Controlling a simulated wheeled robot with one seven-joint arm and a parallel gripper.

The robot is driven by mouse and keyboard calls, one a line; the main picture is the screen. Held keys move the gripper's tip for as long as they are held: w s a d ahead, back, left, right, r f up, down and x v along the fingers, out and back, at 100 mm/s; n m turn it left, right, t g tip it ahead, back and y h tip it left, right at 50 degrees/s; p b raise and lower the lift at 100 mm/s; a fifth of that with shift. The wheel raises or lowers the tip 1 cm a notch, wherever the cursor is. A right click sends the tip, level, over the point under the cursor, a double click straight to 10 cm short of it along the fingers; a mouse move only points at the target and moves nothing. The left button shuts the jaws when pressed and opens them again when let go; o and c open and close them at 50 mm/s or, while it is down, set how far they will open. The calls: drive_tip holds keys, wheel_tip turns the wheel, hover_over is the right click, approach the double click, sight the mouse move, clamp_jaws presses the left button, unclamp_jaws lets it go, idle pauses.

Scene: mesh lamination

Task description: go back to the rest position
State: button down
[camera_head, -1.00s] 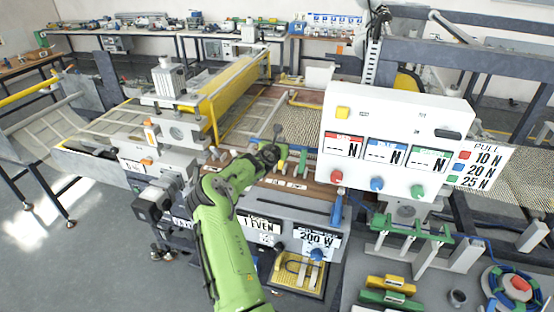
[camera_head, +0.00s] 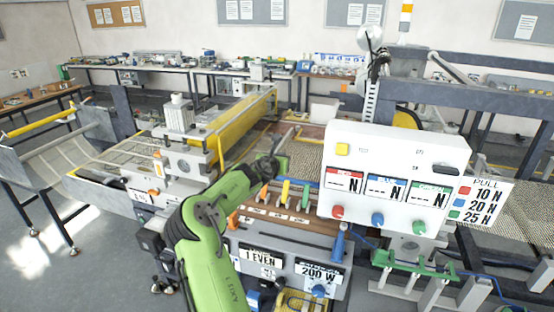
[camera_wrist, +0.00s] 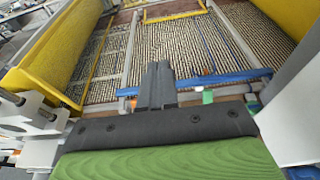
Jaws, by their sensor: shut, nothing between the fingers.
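My gripper (camera_head: 276,150) is at the end of my green arm, above the front edge of the lamination machine, left of the white control panel (camera_head: 326,205). In the wrist view my gripper (camera_wrist: 157,68) shows its dark fingers together with nothing between them. Beyond the fingers lies a mesh bed (camera_wrist: 190,45) with a yellow frame and a blue strip (camera_wrist: 225,77). The fingers appear apart from these things, though the exact height is hard to tell.
The panel has red, blue and green knobs and N displays. A yellow roller guard (camera_head: 240,118) stands left of my gripper. Several coloured levers (camera_head: 285,192) sit just below it. A green bracket (camera_head: 415,264) is at the lower right. Open floor (camera_head: 90,280) lies at the left.

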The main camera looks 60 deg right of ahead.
drive_tip(key=w+a+m+t+y+b, duration=0.15)
drive_tip(key=a+m+y, duration=0.55)
drive_tip(key=a, duration=1.4)
drive_tip(key=a+m+t+y+b, duration=0.4)
drive_tip(key=a+m, duration=0.6)
drive_tip(key=a, duration=1)
drive_tip(key=s+a+f+m+g+y, duration=0.1)
drive_tip(key=s+a+y, duration=0.1)
drive_tip(key=s+a, duration=0.5)
drive_tip(key=s+a+f+m+g+y, duration=0.1)
drive_tip(key=s+a+f, duration=0.1)
drive_tip(key=s+a, duration=0.6)
drive_tip(key=a, duration=0.5)
drive_tip(key=shift+s+m+y, duration=0.2)
drive_tip(key=shift+m+y, duration=0.2)
drive_tip(key=shift+s+f, duration=0.1)
